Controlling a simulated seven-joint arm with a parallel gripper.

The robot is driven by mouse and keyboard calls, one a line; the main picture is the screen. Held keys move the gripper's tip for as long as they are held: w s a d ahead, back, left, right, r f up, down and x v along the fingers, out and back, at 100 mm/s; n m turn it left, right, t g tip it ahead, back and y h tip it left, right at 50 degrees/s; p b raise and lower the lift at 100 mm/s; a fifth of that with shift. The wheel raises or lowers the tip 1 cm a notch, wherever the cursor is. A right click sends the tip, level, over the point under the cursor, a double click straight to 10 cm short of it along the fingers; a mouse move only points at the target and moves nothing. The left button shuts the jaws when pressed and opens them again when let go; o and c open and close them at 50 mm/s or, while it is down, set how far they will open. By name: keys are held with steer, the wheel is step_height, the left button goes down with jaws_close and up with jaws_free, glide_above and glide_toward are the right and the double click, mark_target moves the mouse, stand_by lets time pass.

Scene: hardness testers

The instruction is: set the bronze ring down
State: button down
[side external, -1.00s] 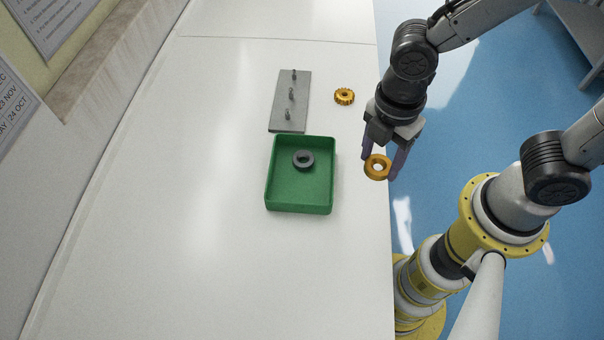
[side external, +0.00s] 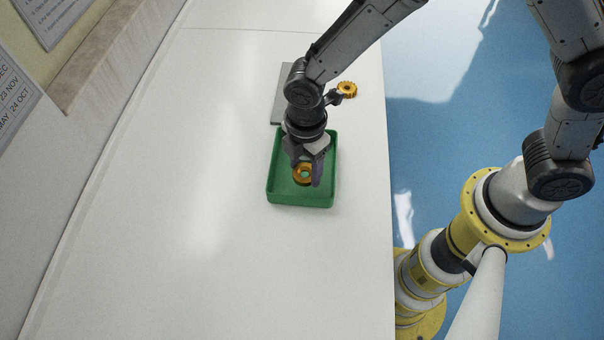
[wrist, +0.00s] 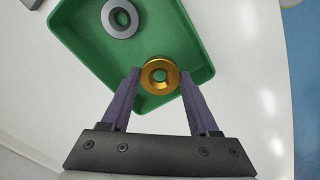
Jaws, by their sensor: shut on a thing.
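The bronze ring (side external: 303,174) is held between the two fingers of my gripper (side external: 305,176), over the green tray (side external: 300,199). In the wrist view the bronze ring (wrist: 160,76) sits between the fingertips of my gripper (wrist: 160,80), with green tray floor showing through its hole. The green tray (wrist: 186,36) lies beneath it. I cannot tell whether the ring touches the tray floor. A dark grey ring (wrist: 120,18) lies inside the tray, farther in than the bronze ring; my gripper hides it in the side view.
A grey plate (side external: 281,96) lies behind the tray, partly hidden by my arm. A bronze gear-like piece (side external: 347,89) lies to the right of the plate. The white bench (side external: 160,220) is clear to the left and in front of the tray.

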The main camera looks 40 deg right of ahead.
mark_target(302, 177)
steer(key=shift+w+a+f, duration=0.2)
steer(key=shift+w+f, duration=0.1)
steer(key=shift+f, duration=1.6)
steer(key=shift+f, duration=0.15)
steer(key=shift+c, duration=0.7)
jaws_free()
